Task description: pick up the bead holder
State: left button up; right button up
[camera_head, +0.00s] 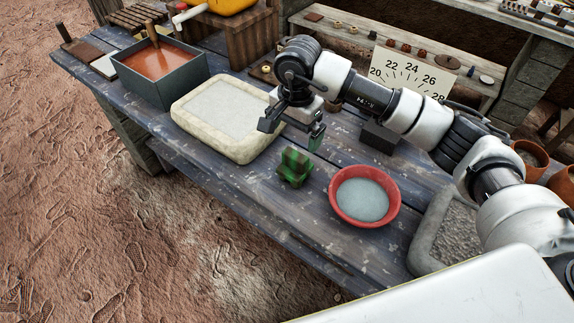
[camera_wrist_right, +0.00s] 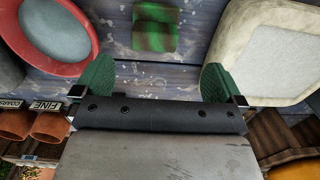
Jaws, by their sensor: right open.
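The bead holder appears to be the small green, dark-striped block with upright prongs (camera_head: 295,166) on the blue-grey plank table (camera_head: 240,197). It also shows at the top of the right wrist view (camera_wrist_right: 155,27), partly cut off by the frame edge. My right gripper (camera_head: 292,133) is open and empty, above the table and just behind the holder in the head view. In the right wrist view its two green fingertips (camera_wrist_right: 158,80) are wide apart, with the holder beyond the gap between them. My left gripper is out of view.
A red bowl (camera_head: 335,200) with grey contents stands right of the holder. A pale slab tray (camera_head: 245,150) lies left of it. A grey box of orange liquid (camera_head: 185,88) stands farther left. A grey stone tray (camera_head: 420,257) is at right. The table's front edge is near.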

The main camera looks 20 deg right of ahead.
aim_at(295, 163)
jog(key=shift+d+f, duration=0.15)
jog(key=shift+f, duration=0.25)
notch_tip(295, 163, down, 4)
jog(key=shift+s+f+p, duration=0.1)
jog(key=shift+f+p, duration=0.1)
jog(key=shift+p, duration=0.2)
jog(key=f, duration=0.1)
jog(key=f+p, duration=0.1)
jog(key=f, duration=0.3)
jog(key=shift+s, duration=0.25)
jog(key=shift+f, duration=0.25)
jog(key=shift+c, duration=0.3)
jog(key=c, duration=1)
jog(key=shift+w, duration=0.1)
jog(key=shift+r, duration=0.2)
